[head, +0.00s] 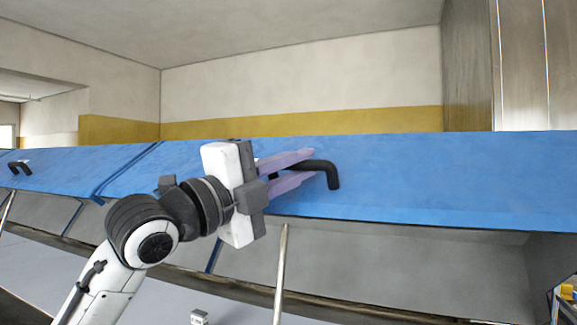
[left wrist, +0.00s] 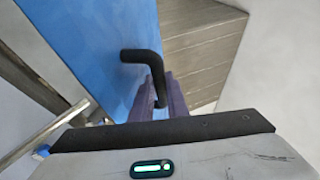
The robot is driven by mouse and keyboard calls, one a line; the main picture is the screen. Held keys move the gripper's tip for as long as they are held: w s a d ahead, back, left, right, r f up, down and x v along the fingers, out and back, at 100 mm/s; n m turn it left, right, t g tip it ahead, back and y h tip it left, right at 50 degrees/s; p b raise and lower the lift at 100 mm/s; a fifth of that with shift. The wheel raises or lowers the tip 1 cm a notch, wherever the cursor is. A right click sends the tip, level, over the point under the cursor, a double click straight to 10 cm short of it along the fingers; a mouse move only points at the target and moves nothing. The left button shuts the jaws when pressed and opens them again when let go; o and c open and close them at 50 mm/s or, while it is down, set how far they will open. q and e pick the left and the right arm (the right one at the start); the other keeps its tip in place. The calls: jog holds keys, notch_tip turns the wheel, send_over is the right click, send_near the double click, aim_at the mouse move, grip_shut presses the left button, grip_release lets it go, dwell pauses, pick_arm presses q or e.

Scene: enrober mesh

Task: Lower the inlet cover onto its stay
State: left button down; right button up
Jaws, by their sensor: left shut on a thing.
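The inlet cover (head: 430,185) is a long blue panel, tilted up above a grey opening. Its black bent handle (head: 333,176) stands out near the middle of the head view; it also shows in the left wrist view (left wrist: 143,56). My left gripper (head: 311,164) has purple fingers and is shut on this handle, partly hiding it. A pale metal rod (head: 281,275), which looks like the stay, stands nearly upright below the cover's lower edge. I cannot tell whether its top touches the cover. My right gripper is out of view.
Another blue panel (head: 65,168) with a black handle (head: 20,167) lies to the left, past a seam. A dark brownish rail (head: 240,291) runs along the opening's front. Yellow items (head: 567,292) show at the lower right edge. Space above the cover is clear.

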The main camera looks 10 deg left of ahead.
pick_arm(q)
jog(key=c, duration=2)
grip_release()
jog(key=shift+w, duration=0.1)
jog(key=shift+s+a+f, duration=0.1)
jog(key=shift+s+a, duration=0.1)
jog(key=shift+s, duration=0.05)
jog(key=b+v, duration=0.2)
jog(key=v, duration=0.7)
jog(key=shift+s+a, duration=0.15)
jog(key=shift+s, duration=0.15)
